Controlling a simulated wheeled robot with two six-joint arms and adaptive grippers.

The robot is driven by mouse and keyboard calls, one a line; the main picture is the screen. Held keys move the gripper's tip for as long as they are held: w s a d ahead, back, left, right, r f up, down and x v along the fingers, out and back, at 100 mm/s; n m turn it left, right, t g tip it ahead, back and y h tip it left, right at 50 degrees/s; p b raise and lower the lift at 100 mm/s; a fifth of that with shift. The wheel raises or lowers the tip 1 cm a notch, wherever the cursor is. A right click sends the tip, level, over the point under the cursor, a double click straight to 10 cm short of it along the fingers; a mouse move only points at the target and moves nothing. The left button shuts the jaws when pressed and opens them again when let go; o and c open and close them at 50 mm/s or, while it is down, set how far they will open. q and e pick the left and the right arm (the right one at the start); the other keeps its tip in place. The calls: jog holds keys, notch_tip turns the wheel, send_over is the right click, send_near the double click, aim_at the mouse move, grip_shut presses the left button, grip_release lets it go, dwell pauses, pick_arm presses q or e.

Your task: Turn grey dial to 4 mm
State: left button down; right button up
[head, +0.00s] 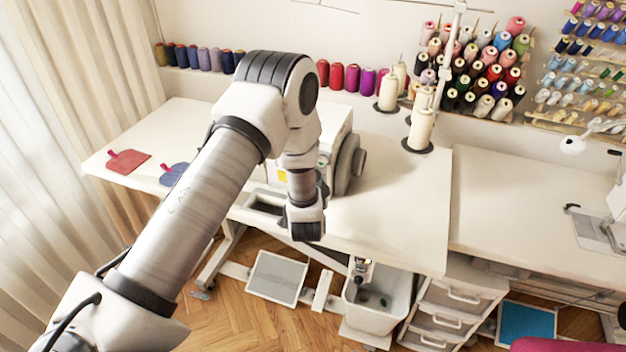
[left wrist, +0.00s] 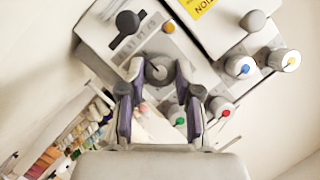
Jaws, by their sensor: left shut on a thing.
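In the left wrist view, the grey dial (left wrist: 158,70) is a round grey knob with a light pointer ridge, on the pale front of a sewing machine (left wrist: 95,35). My left gripper (left wrist: 157,74) is shut on the dial, one finger on each side. The dial's scale markings cannot be read. In the head view, the machine (head: 338,125) stands on the white table, partly hidden behind my left arm. The left gripper's fingers and the dial are hidden there. My right gripper is in neither view.
Around the dial are knobs with blue (left wrist: 240,67), yellow (left wrist: 290,60), red (left wrist: 222,108) and green (left wrist: 178,120) centres, and a black-handled knob (left wrist: 127,22).

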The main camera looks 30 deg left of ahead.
pick_arm(q)
jog(key=c, duration=0.8)
grip_release()
jog(key=shift+d, duration=0.1)
jog(key=v, duration=1.2)
